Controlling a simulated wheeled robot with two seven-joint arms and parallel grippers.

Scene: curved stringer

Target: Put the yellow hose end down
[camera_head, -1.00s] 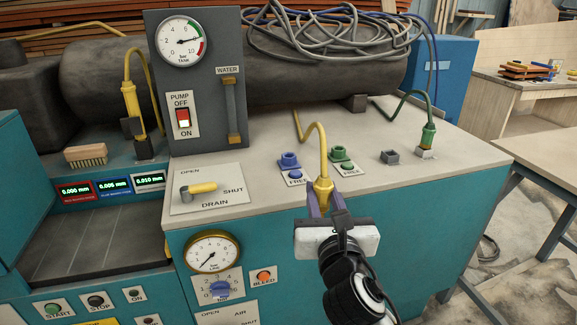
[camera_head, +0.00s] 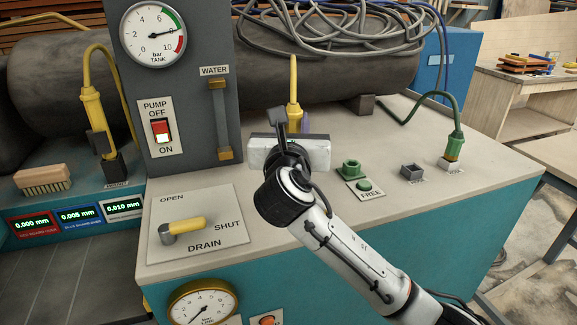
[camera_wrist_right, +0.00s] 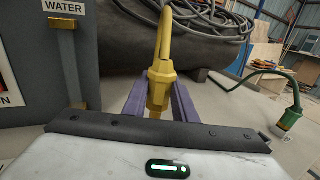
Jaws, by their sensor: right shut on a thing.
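The yellow hose end (camera_head: 293,114) is a yellow fitting with its hose rising from it, above the grey bench top. My right gripper (camera_head: 295,124) is shut on it. In the right wrist view the yellow hose end (camera_wrist_right: 160,86) stands upright between the two purple fingers of my right gripper (camera_wrist_right: 158,100). Its lower tip is hidden behind the gripper body, so I cannot tell whether it touches the bench top. My left gripper is not in view.
A green socket (camera_head: 350,168) marked FREE is right of my right gripper. A grey square socket (camera_head: 411,171) and a green hose plug (camera_head: 454,146) stand farther right. The grey panel (camera_head: 187,95) rises at left. The drain lever (camera_head: 183,228) is at front left.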

